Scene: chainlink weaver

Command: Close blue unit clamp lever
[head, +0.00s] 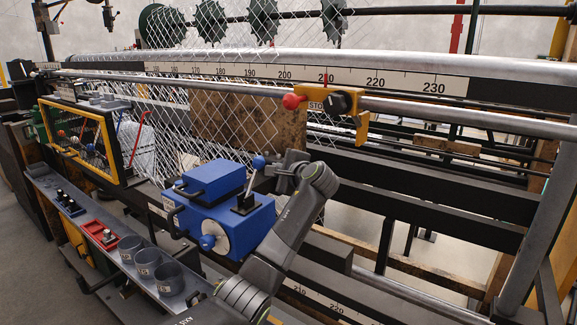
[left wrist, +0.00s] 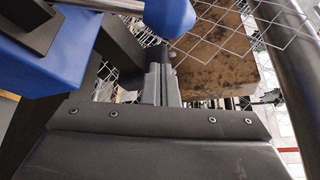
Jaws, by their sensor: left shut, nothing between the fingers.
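My left gripper (head: 272,169) is just right of the ball. In the left wrist view the shut, empty fingers (left wrist: 160,75) lie close to the blue ball (left wrist: 169,15); I cannot tell whether they touch. My right gripper is not in view.
Chain-link mesh (head: 170,120) hangs behind the unit. A rail with a red-knobbed yellow stop block (head: 335,118) runs above. A yellow-framed panel (head: 85,142) stands left. Several grey cups (head: 148,262) sit on the front ledge.

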